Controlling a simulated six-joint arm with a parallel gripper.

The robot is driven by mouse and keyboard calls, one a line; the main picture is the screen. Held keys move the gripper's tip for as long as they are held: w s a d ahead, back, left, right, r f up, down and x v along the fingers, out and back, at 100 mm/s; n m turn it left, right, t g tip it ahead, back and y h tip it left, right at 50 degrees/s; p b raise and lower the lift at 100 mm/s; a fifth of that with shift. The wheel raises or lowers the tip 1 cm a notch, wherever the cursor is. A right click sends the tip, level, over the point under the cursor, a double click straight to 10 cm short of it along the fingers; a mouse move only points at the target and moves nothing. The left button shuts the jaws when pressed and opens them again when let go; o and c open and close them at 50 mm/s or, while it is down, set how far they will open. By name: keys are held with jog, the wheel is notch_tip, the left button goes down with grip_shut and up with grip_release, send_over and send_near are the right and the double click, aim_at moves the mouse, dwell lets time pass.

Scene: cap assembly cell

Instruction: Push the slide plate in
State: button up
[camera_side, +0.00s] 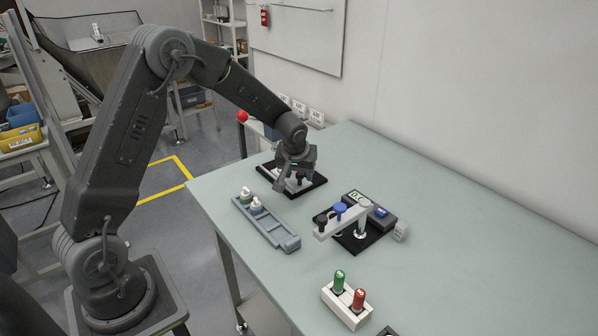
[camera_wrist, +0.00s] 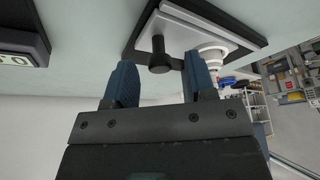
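The slide plate (camera_wrist: 182,38) is a light grey plate with an upright black knob (camera_wrist: 160,56), seen at the top of the wrist view on a black base. My gripper (camera_wrist: 160,66) is open, with its two blue fingers apart and the knob showing in the gap between them. I cannot tell whether either finger touches the knob. In the side view my gripper (camera_side: 291,184) is low over the black base (camera_side: 317,184) at the far end of the table and hides most of the plate. A white round part (camera_wrist: 209,62) sits beside the knob, partly behind the right finger.
A grey tray (camera_side: 272,233) with white-topped parts lies in front of the base. A second fixture (camera_side: 343,222) with blue and black knobs stands to the right. A white block (camera_side: 346,305) holds a green and a red piece.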

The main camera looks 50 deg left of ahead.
grip_shut()
dwell(0.3)
jog(key=shift+a, duration=2.25)
grip_release()
jog(key=shift+r, duration=0.1)
jog(key=v, duration=1.3)
jog(key=shift+d+r, duration=0.15)
jog(key=shift+r, duration=0.2)
jog(key=shift+s, duration=0.1)
